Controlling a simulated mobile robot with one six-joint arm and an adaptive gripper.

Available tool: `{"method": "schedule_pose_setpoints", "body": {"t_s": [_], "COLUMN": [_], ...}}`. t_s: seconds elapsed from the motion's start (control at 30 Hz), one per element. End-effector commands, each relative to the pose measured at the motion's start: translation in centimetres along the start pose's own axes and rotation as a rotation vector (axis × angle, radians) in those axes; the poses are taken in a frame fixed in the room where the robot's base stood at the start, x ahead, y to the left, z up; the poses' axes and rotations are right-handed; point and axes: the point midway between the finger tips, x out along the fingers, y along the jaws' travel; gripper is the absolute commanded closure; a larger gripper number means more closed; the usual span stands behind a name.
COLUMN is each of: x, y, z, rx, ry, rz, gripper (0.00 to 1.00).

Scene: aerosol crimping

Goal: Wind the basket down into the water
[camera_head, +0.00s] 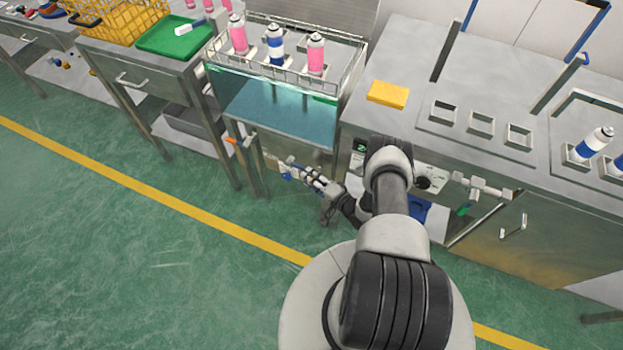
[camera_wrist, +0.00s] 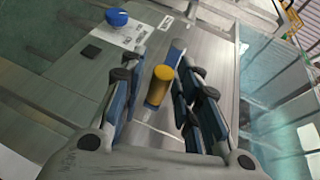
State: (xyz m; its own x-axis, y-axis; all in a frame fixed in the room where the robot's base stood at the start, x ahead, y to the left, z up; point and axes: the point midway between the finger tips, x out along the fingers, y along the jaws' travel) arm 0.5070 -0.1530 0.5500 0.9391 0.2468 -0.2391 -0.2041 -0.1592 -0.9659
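The wire basket (camera_head: 345,75) hangs at the top of the glass water tank (camera_head: 225,85), holding three upright spray cans, two pink (camera_head: 238,35) and one blue-and-white (camera_head: 275,45). The water (camera_head: 280,112) shows below it. My gripper (camera_head: 298,172) is low at the tank's front, near its right side. In the wrist view my gripper (camera_wrist: 158,85) is open, with a yellow cylindrical knob (camera_wrist: 160,85) between its fingers. Gaps show on both sides of the knob. Whatever the knob is mounted on is partly hidden.
A blue round knob (camera_wrist: 117,17) and a label are on the metal panel. The glass tank wall (camera_wrist: 270,90) is at the right in the wrist view. A bench with a yellow block (camera_head: 388,95) stands right of the tank. A green tray (camera_head: 160,38) is left. The floor in front is clear.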

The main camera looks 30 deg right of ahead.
Motion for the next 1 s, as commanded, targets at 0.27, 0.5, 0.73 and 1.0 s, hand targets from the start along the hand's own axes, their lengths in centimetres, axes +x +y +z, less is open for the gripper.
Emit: {"method": "schedule_pose_setpoints", "body": {"t_s": [0.27,0.5,0.73,1.0], "x": [-0.04,-0.08,-0.12,-0.21], "y": [0.09,0.22,0.33,0.03], "z": [0.02,0.06,0.11,0.1], "rx": [0.001,0.002,0.004,-0.004], "ry": [0.0,0.0,0.001,0.001], "rz": [0.002,0.005,0.008,0.028], "gripper": [0.91,1.0,1.0,1.0]}}
